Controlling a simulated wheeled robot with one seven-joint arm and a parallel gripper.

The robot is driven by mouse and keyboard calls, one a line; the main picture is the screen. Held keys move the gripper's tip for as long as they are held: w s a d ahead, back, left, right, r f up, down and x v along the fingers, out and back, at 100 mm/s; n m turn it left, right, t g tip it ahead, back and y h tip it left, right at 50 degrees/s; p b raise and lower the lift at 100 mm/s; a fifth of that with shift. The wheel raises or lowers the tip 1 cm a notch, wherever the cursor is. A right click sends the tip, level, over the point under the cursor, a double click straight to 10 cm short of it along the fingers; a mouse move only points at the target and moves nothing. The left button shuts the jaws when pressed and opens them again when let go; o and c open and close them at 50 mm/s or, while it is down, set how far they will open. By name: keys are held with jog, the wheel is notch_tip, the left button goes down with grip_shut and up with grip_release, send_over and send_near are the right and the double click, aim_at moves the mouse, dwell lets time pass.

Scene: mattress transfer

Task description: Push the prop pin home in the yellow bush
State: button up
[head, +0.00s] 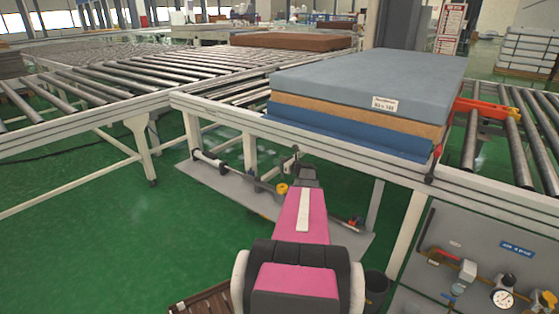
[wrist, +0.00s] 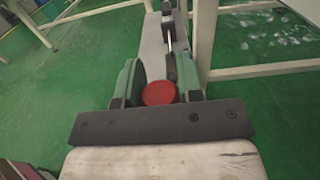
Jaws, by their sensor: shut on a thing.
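My gripper (wrist: 158,78) shows in the wrist view with its two green-and-dark fingers on either side of a round red knob (wrist: 160,93). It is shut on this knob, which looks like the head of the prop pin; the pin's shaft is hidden. A yellow ring-like part (head: 282,188), likely the yellow bush, sits low under the conveyor in the head view, just left of the end of my pink arm. My arm hides the gripper and knob there. The bush cannot be made out in the wrist view, so how deep the pin sits cannot be told.
A grey plate (head: 225,180) lies below the conveyor frame (head: 225,117), whose white legs stand close by. A stack of mattresses (head: 360,80) rests above on the rollers. A panel with a gauge (head: 503,298) is at right. Green floor is clear at left.

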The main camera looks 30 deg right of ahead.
jog(key=shift+f, duration=2)
jog(key=shift+f, duration=3.5)
jog(key=o, duration=1.1)
jog(key=shift+s, duration=0.1)
jog(key=v, duration=1)
jog(key=shift+s+d, duration=0.15)
jog(key=shift+s, duration=0.1)
